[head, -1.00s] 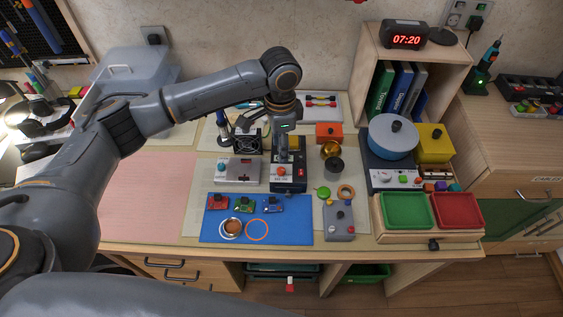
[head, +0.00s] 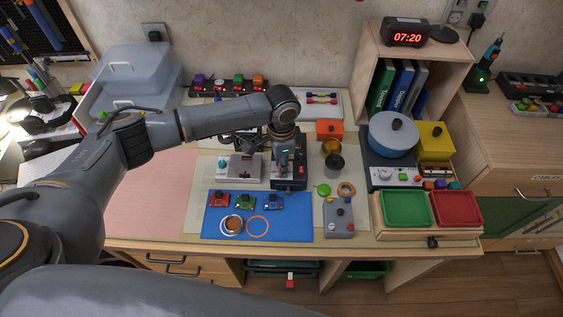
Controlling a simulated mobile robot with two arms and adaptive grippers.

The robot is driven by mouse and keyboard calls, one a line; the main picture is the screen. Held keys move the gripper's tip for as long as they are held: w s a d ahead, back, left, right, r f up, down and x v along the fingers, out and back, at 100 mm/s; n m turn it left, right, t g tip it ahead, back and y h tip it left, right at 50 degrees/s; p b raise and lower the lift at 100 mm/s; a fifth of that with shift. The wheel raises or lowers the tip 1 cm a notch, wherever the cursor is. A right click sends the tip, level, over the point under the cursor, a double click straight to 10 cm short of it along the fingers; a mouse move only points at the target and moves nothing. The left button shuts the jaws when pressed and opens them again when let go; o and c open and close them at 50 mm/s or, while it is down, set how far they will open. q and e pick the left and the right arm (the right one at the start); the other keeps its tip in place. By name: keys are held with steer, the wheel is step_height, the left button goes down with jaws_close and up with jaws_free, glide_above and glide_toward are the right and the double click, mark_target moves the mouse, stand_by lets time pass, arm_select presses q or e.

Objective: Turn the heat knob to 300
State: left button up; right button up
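The black station (head: 298,172) stands in the middle of the table, behind the blue mat. Its orange-red knob, visible on its front part earlier, is now hidden behind my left gripper (head: 283,173). The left gripper points down at the front of the station, over the knob's place. I cannot tell whether its fingers touch the knob, or whether they are open or shut. The station's small display and the setting cannot be read. My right gripper is not in view.
A grey box with a red button (head: 241,168) stands close left of the station. A blue mat (head: 210,225) with small boards lies in front.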

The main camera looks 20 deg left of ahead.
arm_select(q)
jaws_close()
steer(key=m+p, duration=0.2)
steer(key=m, duration=0.1)
steer(key=shift+r, duration=0.15)
steer(key=m+p, duration=0.1)
steer(key=m, duration=0.2)
steer(key=m+p, duration=0.1)
steer(key=m, duration=0.1)
steer(key=shift+m, duration=0.4)
steer(key=m, duration=0.5)
steer(key=shift+p, duration=0.3)
steer(key=m, duration=0.5)
steer(key=shift+m, duration=0.4)
